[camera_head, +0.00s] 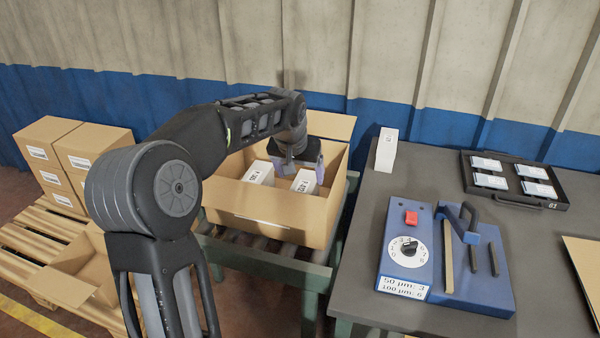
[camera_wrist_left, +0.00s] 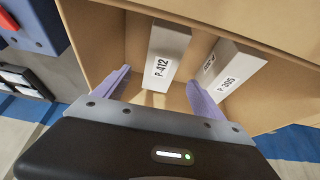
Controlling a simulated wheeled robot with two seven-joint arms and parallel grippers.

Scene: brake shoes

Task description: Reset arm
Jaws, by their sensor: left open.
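My left arm comes in from the left in the head view and reaches over the open cardboard box (camera_head: 270,224). My left gripper (camera_head: 310,175) is inside the box, partly hidden by its own wrist. In the left wrist view its two purple fingers (camera_wrist_left: 160,90) are spread apart with nothing between them. Two white boxes stand in the carton: one labelled P-412 (camera_wrist_left: 167,55) and one labelled P-305 (camera_wrist_left: 228,72). The fingers point down close to them. In the head view they show as a left white box (camera_head: 259,173) and a right white box (camera_head: 304,182). My right gripper is not seen.
A grey table at right holds a blue device (camera_head: 445,260) with a dial and red button, a lone white box (camera_head: 386,149) and a black tray (camera_head: 513,180) with several white packets. Stacked cartons (camera_head: 75,160) stand on a pallet at left.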

